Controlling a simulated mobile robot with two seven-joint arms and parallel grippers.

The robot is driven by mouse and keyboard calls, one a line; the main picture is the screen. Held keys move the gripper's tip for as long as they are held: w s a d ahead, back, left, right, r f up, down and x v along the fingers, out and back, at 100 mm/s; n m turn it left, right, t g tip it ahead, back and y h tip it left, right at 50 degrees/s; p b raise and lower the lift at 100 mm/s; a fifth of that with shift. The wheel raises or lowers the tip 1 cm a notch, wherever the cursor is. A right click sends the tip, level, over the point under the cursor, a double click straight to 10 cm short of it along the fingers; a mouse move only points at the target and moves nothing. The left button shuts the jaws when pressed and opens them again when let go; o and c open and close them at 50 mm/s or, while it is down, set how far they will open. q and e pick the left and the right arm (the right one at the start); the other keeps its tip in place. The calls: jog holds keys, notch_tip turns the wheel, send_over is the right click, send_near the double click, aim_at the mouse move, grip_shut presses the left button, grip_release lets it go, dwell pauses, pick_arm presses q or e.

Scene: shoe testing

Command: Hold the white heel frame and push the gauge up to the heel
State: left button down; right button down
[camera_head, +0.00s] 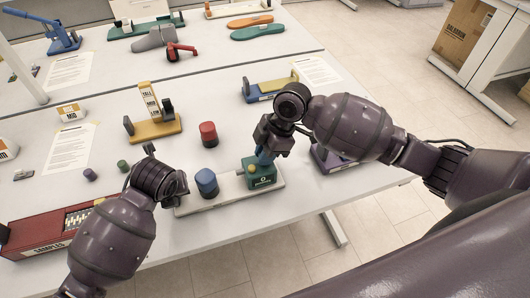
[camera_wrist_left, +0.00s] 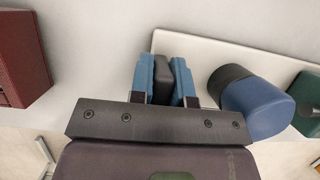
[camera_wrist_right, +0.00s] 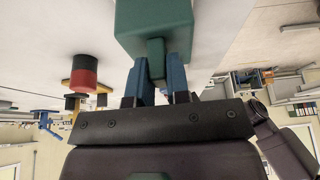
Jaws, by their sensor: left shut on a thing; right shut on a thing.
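The white heel frame (camera_head: 225,193) is a long pale base lying near the table's front edge. A blue heel block with a dark part (camera_head: 206,184) stands on it, left of the middle. The green gauge (camera_head: 261,175) sits at the frame's right part, with a strip of white between it and the heel. My left gripper (camera_wrist_left: 162,80) is shut on a dark grey block (camera_wrist_left: 163,72) at the frame's left end. My right gripper (camera_wrist_right: 156,78) is shut on the green tab (camera_wrist_right: 156,55) of the gauge; the wrist partly hides this in the head view.
A red and black cylinder (camera_head: 208,134) stands behind the frame. A yellow stand (camera_head: 153,130) is further back left. A red sample box (camera_head: 40,232) lies at the front left. A purple object (camera_head: 328,160) is partly hidden by my right arm.

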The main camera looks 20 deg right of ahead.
aim_at(246, 167)
jog(key=a, duration=0.5)
jog(key=shift+a, duration=0.15)
jog(key=c, duration=1.1)
grip_release()
jog(key=v, duration=1.2)
